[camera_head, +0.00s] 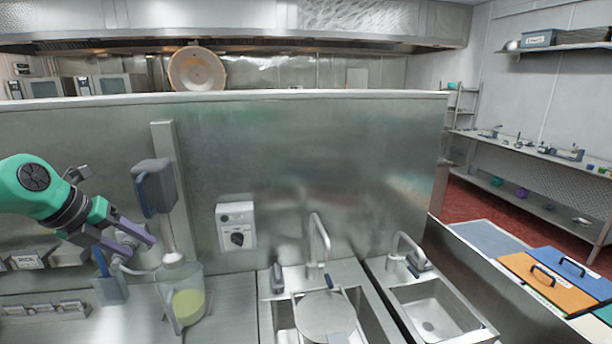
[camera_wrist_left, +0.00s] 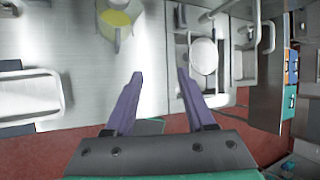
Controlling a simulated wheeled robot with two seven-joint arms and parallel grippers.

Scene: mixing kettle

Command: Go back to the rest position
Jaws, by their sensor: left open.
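My left gripper (camera_head: 136,246) shows at the left of the head view, on a green arm with purple fingers. It is near the clear jug (camera_head: 194,295), above and to its left in the picture; I cannot tell the exact gap. In the left wrist view the two purple fingers of my gripper (camera_wrist_left: 160,75) stand apart with nothing between them. The jug holds yellow-green liquid and stands on the steel counter under a grey mixer (camera_head: 155,188). The jug also shows at the top of the wrist view (camera_wrist_left: 115,25). My right gripper is out of view.
A steel wall panel (camera_head: 330,170) rises behind the counter, with a white dial box (camera_head: 236,226) on it. Two sinks with taps are to the right; a round lid or pan (camera_head: 325,315) covers part of the nearer one. Orange (camera_head: 550,284) and blue boards lie far right.

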